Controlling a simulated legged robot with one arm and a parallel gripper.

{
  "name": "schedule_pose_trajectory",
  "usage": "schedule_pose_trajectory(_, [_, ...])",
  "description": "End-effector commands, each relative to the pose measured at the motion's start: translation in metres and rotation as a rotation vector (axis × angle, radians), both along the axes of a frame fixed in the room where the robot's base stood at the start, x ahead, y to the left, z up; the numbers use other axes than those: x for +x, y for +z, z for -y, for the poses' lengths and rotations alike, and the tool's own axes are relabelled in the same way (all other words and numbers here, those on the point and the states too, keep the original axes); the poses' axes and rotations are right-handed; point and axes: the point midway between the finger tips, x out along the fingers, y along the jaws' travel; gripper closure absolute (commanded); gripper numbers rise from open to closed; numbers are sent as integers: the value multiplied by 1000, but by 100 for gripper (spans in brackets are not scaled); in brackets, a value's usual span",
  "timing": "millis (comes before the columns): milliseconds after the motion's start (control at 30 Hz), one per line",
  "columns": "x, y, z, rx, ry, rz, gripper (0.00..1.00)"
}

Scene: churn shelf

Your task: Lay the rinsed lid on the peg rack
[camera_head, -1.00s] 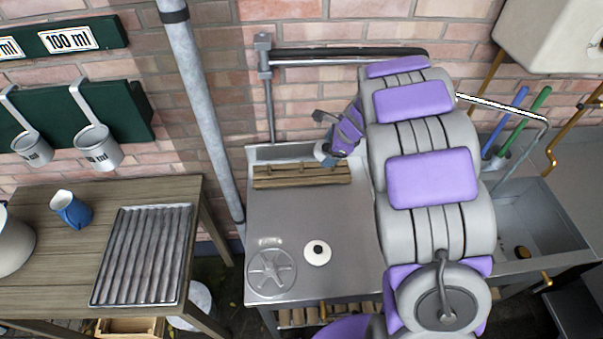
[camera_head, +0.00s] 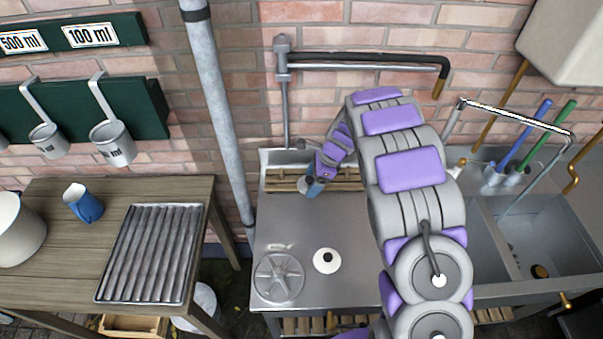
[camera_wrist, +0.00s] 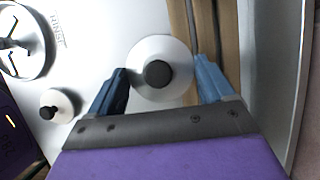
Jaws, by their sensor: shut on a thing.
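A white round lid with a dark knob shows in the wrist view (camera_wrist: 147,50), between the blue fingertips of my gripper (camera_wrist: 160,72). My gripper is shut on it. In the head view my gripper (camera_head: 313,186) is at the wooden slatted rack (camera_head: 283,181) at the back of the steel drainboard; the held lid is mostly hidden there. The rack's wooden rails run beside and partly behind the lid in the wrist view (camera_wrist: 230,40). I cannot tell whether the lid touches them.
A smaller white lid with a black knob (camera_head: 326,261) lies on the drainboard (camera_head: 300,235), beside a spoked metal disc (camera_head: 278,278). A sink basin (camera_head: 545,240) is to the right. A wooden table at left holds a ribbed tray (camera_head: 150,253) and a blue jug (camera_head: 83,203).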

Motion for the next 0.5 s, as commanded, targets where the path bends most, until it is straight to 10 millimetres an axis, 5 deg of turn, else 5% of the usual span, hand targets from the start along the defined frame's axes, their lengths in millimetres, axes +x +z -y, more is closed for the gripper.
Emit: schedule_pose_trajectory(500, [62,-8,-30,1,-2,1,49])
